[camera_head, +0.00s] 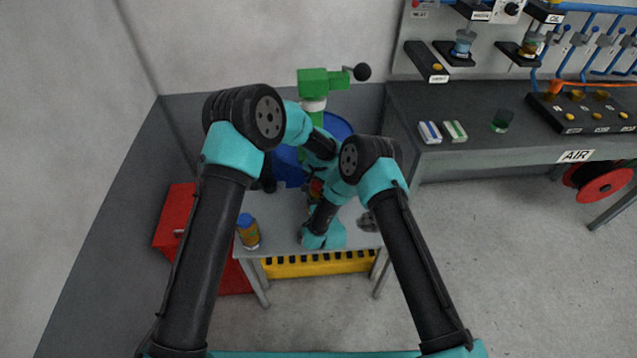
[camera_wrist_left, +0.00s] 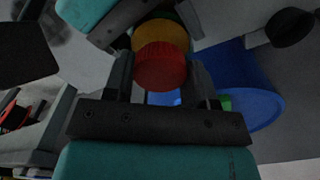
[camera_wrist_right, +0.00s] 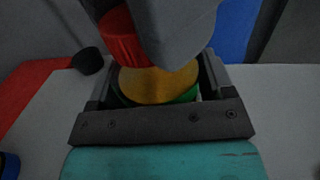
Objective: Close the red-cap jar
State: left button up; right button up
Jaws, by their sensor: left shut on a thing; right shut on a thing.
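My left gripper (camera_wrist_left: 161,80) is shut on the red cap (camera_wrist_left: 160,66), whose round ribbed side shows between its fingers. My right gripper (camera_wrist_right: 158,90) is shut on the jar, a round body with a yellow-orange top (camera_wrist_right: 158,85) and a green part below. In the right wrist view the red cap (camera_wrist_right: 121,38) is above the jar and off to its left, tilted; I cannot tell whether they touch. In the left wrist view the jar (camera_wrist_left: 162,34) is just beyond the cap. In the head view the arms mostly hide both, with a little red (camera_head: 315,187) showing.
A blue-capped jar (camera_head: 248,232) stands at the left front of the small table (camera_head: 283,226). A green device (camera_head: 313,82) and a blue drum (camera_head: 338,126) are behind. A red cabinet (camera_head: 173,222) is left; a dark workbench (camera_head: 400,100) is right.

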pick_arm(q)
jog(key=shift+m, duration=1.1)
jog(key=o, duration=1.1)
jog(key=shift+r, duration=0.1)
notch_tip(320, 180, up, 12)
jog(key=shift+f, duration=0.1)
pick_arm(e)
jog(key=o, duration=1.7)
